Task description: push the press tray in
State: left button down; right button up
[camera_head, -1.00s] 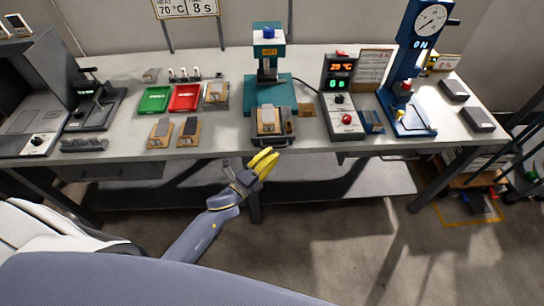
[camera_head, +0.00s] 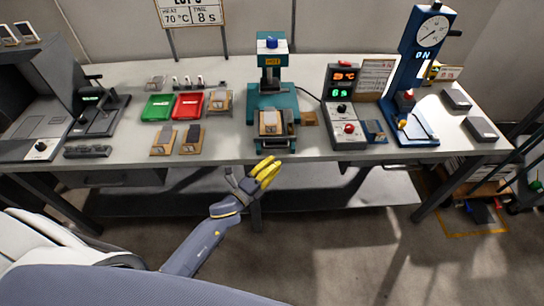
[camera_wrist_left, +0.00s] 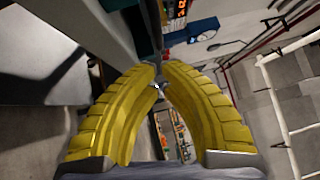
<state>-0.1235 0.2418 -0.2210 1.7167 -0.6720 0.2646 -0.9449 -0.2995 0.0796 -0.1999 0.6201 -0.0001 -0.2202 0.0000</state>
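The teal press (camera_head: 272,75) stands at the middle of the bench in the head view. Its press tray (camera_head: 275,143) sticks out at the front, near the bench edge, and carries a tan block with a grey piece (camera_head: 269,124) on it. My left gripper (camera_head: 273,163) is just in front of the tray and a little below it, apart from it as far as I can see. In the left wrist view its yellow fingers (camera_wrist_left: 161,66) curve together, tips nearly meeting, with nothing held between them. My right gripper is not in view.
A control box (camera_head: 345,110) with a lit display stands right of the press, and a blue gauge stand (camera_head: 415,75) beyond it. Green (camera_head: 158,107) and red (camera_head: 188,105) trays and several tan blocks lie to the left. The bench's front edge (camera_head: 215,158) runs close behind my gripper.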

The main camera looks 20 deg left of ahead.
pick_arm(q)
jog(key=c, duration=2.1)
grip_release()
jog(key=v, duration=0.9)
jog(key=shift+s+f, duration=0.1)
jog(key=shift+s, duration=0.3)
jog(key=shift+c, duration=0.2)
jog(key=shift+a, duration=0.15)
grip_shut()
jog(key=d+r+n+g, duration=0.2)
jog(key=d+r+g, duration=0.1)
jog(key=r, duration=0.4)
jog(key=shift+n+y, duration=0.6)
jog(key=shift+w+d+f, duration=0.3)
jog(key=shift+w+f, duration=0.3)
jog(key=shift+w, duration=1.5)
jog(key=shift+w+d+f, duration=0.35)
jog(key=shift+w+f, duration=0.25)
jog(key=shift+w, duration=1.45)
jog(key=shift+w+d+f, duration=0.3)
jog(key=shift+w+f, duration=0.3)
jog(key=shift+w, duration=1.5)
